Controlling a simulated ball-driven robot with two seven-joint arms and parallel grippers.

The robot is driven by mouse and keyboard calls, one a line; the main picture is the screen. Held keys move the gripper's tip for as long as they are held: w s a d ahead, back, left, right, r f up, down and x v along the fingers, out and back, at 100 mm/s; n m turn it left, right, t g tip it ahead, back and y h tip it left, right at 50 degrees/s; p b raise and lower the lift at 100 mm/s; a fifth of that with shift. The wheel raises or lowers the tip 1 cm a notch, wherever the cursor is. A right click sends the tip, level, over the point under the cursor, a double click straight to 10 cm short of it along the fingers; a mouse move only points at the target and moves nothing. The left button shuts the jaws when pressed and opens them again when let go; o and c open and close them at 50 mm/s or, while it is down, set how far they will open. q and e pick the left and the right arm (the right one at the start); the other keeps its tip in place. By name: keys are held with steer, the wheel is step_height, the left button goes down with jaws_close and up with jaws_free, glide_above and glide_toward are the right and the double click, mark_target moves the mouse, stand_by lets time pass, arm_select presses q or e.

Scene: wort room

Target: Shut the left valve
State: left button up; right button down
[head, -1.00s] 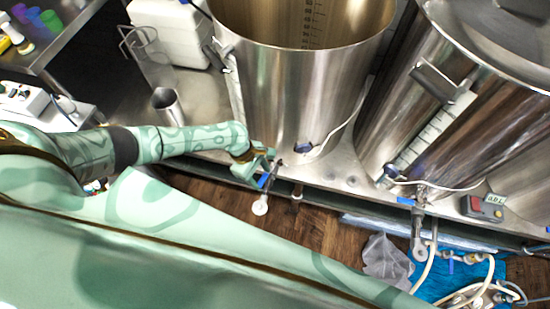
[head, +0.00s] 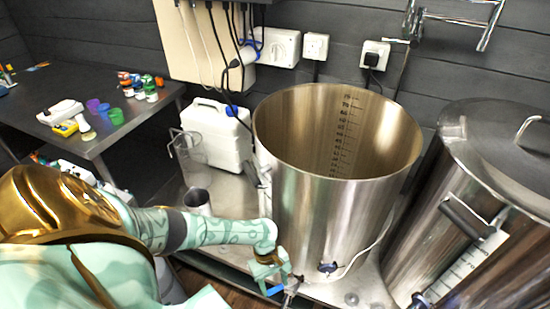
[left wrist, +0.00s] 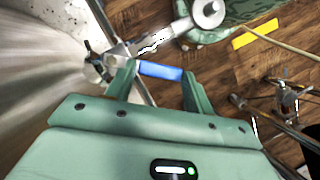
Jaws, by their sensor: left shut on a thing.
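The left valve sits low on the front of the left steel kettle (head: 335,220). In the left wrist view its metal body (left wrist: 117,55) joins a pipe that runs up and right to a round end. Its blue handle (left wrist: 160,71) points right, at an angle to that pipe. My left gripper (left wrist: 158,82) has one finger at each end of the handle and is shut on it. In the head view the left gripper (head: 272,275) is at the kettle's lower front, with a bit of blue handle (head: 275,290) below it.
A second steel kettle (head: 470,235) with a lid stands at the right. Wooden floor (left wrist: 245,75) shows beside the valve.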

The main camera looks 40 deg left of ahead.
arm_select(q)
steer(key=o, duration=1.4)
steer(key=shift+s+d+r+p, duration=1.55)
steer(key=shift+s+r+p, duration=0.25)
steer(key=shift+r, duration=0.35)
steer(key=shift+s+d+r+p, duration=1.5)
steer(key=shift+s+r+p, duration=0.3)
steer(key=shift+r, duration=0.4)
steer(key=shift+s+d+r+p, duration=1.55)
steer(key=shift+s+r+p, duration=0.25)
steer(key=shift+r, duration=0.35)
steer(key=shift+c, duration=0.4)
